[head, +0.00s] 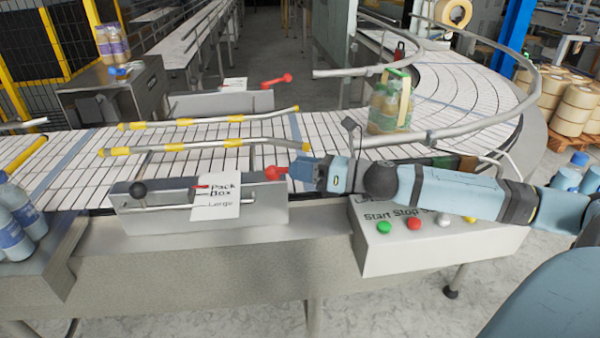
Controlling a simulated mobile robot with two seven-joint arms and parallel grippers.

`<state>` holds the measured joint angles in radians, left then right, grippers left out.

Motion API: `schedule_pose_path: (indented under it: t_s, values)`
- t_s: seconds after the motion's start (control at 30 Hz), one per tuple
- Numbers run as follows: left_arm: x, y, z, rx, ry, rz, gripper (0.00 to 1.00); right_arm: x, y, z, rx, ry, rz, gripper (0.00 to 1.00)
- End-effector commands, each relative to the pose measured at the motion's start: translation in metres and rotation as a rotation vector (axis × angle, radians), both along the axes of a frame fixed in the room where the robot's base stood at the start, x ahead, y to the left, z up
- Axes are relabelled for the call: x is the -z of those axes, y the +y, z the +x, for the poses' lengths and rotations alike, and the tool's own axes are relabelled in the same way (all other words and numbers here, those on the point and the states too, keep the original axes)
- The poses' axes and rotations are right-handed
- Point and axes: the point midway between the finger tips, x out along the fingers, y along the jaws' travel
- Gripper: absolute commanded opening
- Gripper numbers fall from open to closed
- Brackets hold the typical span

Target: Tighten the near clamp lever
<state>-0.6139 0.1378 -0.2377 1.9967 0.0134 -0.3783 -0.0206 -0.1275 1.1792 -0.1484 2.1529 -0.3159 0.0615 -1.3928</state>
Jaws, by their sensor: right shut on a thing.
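The near clamp lever (271,173) has a red knob and stands at the right end of the near grey adjustment box (150,224), beside the conveyor. My right gripper (291,172) comes in from the right and is shut on the red lever, with its fingers partly hiding it. A black ball knob (138,191) on a rod and a white "Pack Box Large" card (216,197) are on the same box. A second red lever (277,81) stands on the far box across the conveyor. My left gripper is not in view.
The conveyor (80,180) runs behind the box, with yellow-banded guide rails (190,146) above it. A control box (400,248) with several buttons lies under my right arm. A pack of bottles (390,105) stands on the belt. Blue-labelled bottles (14,225) stand at the left.

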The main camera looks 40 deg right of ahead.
Motion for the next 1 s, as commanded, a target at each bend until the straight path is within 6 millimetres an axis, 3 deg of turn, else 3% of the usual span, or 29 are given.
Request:
schedule_pose_path:
  t_s: [0.5,0.53,0.6,1.0]
  values:
    - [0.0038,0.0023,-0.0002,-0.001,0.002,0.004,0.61,0.0026,0.0026,-0.0022,-0.030,0.004,0.004,0.00]
    - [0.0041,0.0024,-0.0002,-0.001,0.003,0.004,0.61,0.0026,0.0026,-0.0022,-0.030,0.004,0.004,0.39]
    - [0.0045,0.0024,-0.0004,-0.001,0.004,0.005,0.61,0.0023,0.0022,-0.0019,-0.029,0.003,0.004,0.55]
    - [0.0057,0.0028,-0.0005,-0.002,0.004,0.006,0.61,0.0018,-0.0014,-0.0026,-0.022,0.002,0.002,0.58]
